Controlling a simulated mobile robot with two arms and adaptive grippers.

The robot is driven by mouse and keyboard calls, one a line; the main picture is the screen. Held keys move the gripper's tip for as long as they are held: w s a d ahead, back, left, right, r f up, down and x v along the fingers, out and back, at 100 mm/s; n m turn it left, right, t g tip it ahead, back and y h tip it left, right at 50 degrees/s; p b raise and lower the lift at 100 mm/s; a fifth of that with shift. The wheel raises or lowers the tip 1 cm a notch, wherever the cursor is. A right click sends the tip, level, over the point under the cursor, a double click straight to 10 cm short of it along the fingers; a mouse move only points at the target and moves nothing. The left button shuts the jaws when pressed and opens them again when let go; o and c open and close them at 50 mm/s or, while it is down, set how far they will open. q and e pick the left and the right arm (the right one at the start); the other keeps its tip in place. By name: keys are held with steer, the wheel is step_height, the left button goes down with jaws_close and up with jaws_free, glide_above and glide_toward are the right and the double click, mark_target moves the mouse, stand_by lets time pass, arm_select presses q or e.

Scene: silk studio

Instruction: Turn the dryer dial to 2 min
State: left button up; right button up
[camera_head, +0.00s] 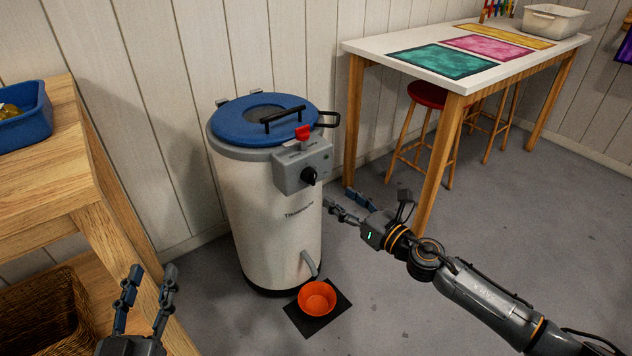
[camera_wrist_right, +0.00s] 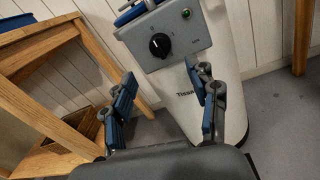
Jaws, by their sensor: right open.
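The dryer (camera_head: 270,225) is a white upright cylinder with a blue lid (camera_head: 262,118) on top. A grey control box on its upper front carries the black dial (camera_head: 309,176). In the right wrist view the dial (camera_wrist_right: 159,45) shows a white pointer mark; the numbers are too small to read. My right gripper (camera_head: 342,205) is open and empty, to the right of and below the dial, apart from it. In the right wrist view its spread fingers (camera_wrist_right: 165,100) are below the dial. My left gripper (camera_head: 150,284) is open and empty at the lower left, away from the dryer.
An orange bowl (camera_head: 317,298) sits on a black mat under the dryer's spout. A wooden table (camera_head: 70,190) with a blue bin (camera_head: 24,115) stands at left. A white-topped table (camera_head: 400,60) with a red stool (camera_head: 428,95) stands at right. Grey floor is open in front.

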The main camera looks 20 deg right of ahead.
mark_target(311, 177)
steer(key=x, duration=0.9)
steer(key=shift+w, duration=0.15)
steer(key=shift+c, duration=0.3)
steer(key=c, duration=1.1)
